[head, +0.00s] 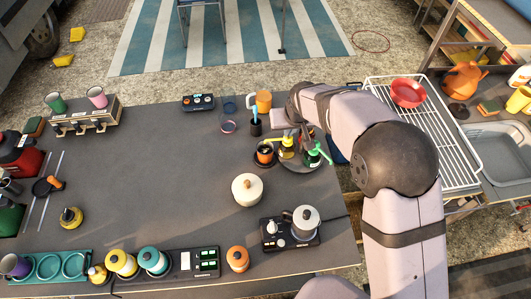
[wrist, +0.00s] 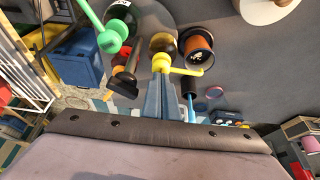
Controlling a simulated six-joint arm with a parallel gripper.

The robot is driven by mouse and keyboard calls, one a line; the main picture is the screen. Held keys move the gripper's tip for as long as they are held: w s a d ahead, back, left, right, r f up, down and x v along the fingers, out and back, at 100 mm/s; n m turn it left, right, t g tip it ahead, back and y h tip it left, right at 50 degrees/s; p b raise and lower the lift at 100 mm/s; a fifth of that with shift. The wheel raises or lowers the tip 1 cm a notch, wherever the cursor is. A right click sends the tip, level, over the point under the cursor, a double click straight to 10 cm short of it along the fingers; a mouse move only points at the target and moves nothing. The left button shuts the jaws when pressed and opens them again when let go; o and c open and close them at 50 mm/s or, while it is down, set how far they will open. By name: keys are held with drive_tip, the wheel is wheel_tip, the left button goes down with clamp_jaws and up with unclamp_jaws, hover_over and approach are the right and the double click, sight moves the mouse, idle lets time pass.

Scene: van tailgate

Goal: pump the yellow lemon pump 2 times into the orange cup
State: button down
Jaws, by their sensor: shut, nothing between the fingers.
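The yellow lemon pump (head: 287,147) stands on a round grey tray (head: 298,168), and also shows in the wrist view (wrist: 163,43). Its yellow spout points right in the wrist view, towards the orange cup's side. The orange cup (head: 265,154) sits on a dark saucer just left of the pump; the wrist view shows it (wrist: 199,56) from above with a dark inside. My gripper (wrist: 161,72) is shut and empty, its fingertips at the yellow pump's head. Whether they touch it I cannot tell. In the head view my arm hides most of the gripper.
A green pump (head: 313,155) stands close right of the yellow one, and a dark-topped bottle (wrist: 125,72) beside it. An orange mug (head: 263,100) and a dark cup with a blue tool (head: 255,126) stand behind. A cream lidded pot (head: 247,188) is in front.

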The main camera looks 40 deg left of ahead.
drive_tip(key=shift+r+p, duration=0.8)
drive_tip(key=shift+r, duration=0.25)
drive_tip(key=shift+f, duration=0.25)
drive_tip(key=shift+f+b, duration=0.8)
drive_tip(key=shift+f, duration=0.1)
drive_tip(key=shift+r, duration=0.15)
drive_tip(key=shift+r+p, duration=0.75)
drive_tip(key=shift+r, duration=0.25)
drive_tip(key=shift+r, duration=0.15)
drive_tip(key=shift+r+p, duration=1.45)
drive_tip(key=shift+r, duration=0.45)
